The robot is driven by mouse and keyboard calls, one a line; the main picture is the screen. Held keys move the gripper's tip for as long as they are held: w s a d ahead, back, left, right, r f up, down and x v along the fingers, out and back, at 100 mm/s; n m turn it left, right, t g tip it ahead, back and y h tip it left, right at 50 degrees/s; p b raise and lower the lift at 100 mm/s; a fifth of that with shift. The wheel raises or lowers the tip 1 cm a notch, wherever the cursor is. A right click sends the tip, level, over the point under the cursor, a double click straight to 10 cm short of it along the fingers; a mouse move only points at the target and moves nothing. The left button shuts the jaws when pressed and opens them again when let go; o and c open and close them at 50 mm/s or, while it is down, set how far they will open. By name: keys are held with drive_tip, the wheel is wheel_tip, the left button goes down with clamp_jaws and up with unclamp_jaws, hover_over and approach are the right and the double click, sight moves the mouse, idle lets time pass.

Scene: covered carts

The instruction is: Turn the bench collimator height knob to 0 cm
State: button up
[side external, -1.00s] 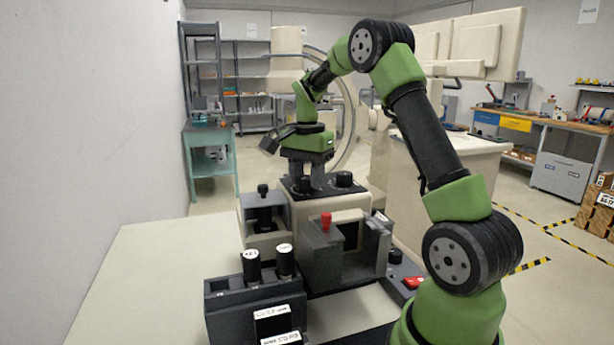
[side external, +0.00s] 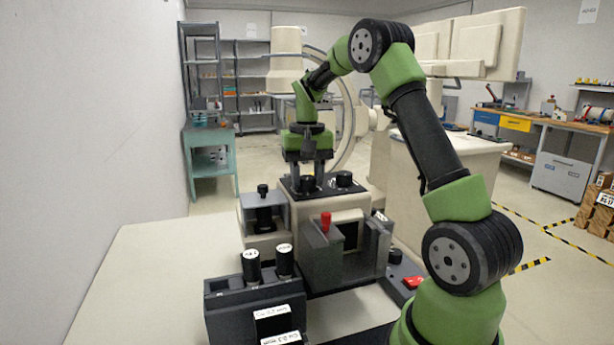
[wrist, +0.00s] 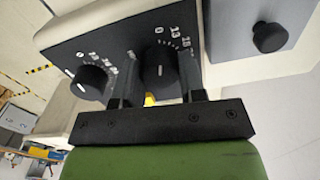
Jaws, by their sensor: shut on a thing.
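My gripper (side external: 305,172) points down at the dark sloped panel (side external: 327,192) on top of the cream bench unit. Its two fingers (wrist: 157,88) stand on either side of a round black knob (wrist: 158,72) and are shut on it. The knob also shows between the fingers in the side view (side external: 307,184). A white pointer line on the knob points roughly toward the 0 of its printed scale; the exact reading is hard to tell. A second black knob (wrist: 89,82) with its own scale sits beside it, free, and shows in the side view (side external: 344,179). No name label is readable.
A grey block with a black knob (side external: 263,191) stands left of the panel. In front are a grey housing with a red knob (side external: 326,222) and a dark box with two white-topped black cylinders (side external: 251,265). The white table (side external: 150,275) is clear at left.

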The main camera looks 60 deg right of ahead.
sight(307, 177)
drive_tip(key=shift+n, duration=0.3)
idle(0.4)
drive_tip(key=o, duration=0.9)
drive_tip(key=shift+r, duration=0.1)
wheel_tip(307, 177, up, 9)
drive_tip(key=shift+f, duration=0.2)
drive_tip(key=shift+r, duration=0.65)
drive_tip(key=s+a+r+n+t, duration=0.2)
drive_tip(key=s+a, duration=0.2)
drive_tip(key=a, duration=0.5)
drive_tip(key=s+a+r+n+t, duration=0.1)
drive_tip(key=s+a+n+t, duration=0.2)
drive_tip(key=a, duration=0.6)
drive_tip(key=s+a+f, duration=0.1)
drive_tip(key=s, duration=0.1)
drive_tip(key=s+a+f+t+y, duration=0.1)
drive_tip(key=s+a, duration=0.1)
drive_tip(key=s, duration=0.1)
drive_tip(key=s+a+f+t+y, duration=0.1)
drive_tip(key=s+a+f, duration=0.1)
drive_tip(key=s, duration=0.1)
drive_tip(key=shift+n, duration=0.3)
